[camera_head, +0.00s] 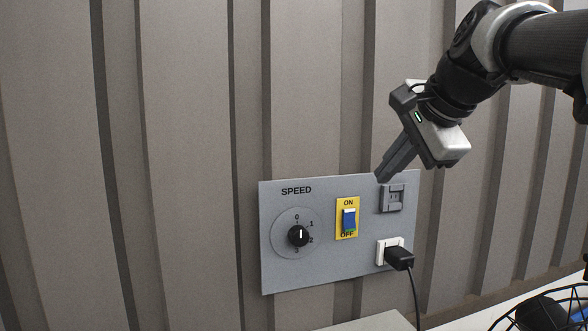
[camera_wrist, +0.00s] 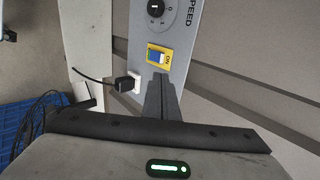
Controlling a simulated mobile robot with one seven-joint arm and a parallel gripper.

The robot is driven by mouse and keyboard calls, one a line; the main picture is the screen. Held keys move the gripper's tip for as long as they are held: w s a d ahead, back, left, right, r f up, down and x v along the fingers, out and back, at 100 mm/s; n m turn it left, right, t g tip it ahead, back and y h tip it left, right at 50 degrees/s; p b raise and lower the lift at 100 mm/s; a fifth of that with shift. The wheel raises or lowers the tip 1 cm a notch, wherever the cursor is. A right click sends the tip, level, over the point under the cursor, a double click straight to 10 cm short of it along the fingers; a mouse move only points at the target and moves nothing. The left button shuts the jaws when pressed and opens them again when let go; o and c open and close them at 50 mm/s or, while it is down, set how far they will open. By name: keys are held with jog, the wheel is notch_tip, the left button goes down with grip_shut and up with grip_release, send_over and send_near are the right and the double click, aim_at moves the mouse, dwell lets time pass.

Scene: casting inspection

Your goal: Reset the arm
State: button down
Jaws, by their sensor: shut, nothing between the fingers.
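My gripper (camera_head: 383,176) comes down from the upper right in the head view, its fingers together and empty. The fingertips are in front of the upper right part of a grey control panel (camera_head: 335,268), close to the upper socket (camera_head: 393,198); I cannot tell whether they touch anything. In the wrist view the shut fingers (camera_wrist: 161,84) point towards the yellow-framed blue switch (camera_wrist: 158,55). The switch also shows in the head view (camera_head: 349,220), between ON and OFF labels. In the wrist view the fingers hide the upper socket.
A SPEED dial (camera_head: 298,236) is on the panel's left. A black plug (camera_head: 399,258) sits in the lower socket, its cable hanging down. The panel is at a ribbed grey wall (camera_head: 190,150). A blue crate (camera_wrist: 22,125) with black cables is at the wrist view's left.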

jog(key=s+a+f+n+g+h+p, duration=0.1)
jog(key=s+a+f+n+p, duration=0.1)
jog(key=s+f+n, duration=0.5)
jog(key=s+a+f+n+g+h+p, duration=0.1)
jog(key=s+a+f+n+g+p, duration=0.1)
jog(key=s+f+n, duration=0.6)
jog(key=s+a+f, duration=0.1)
jog(key=s+f, duration=0.4)
jog(key=f, duration=0.1)
jog(key=shift+s+f, duration=0.35)
jog(key=shift+s, duration=0.05)
jog(key=c, duration=2.5)
grip_release()
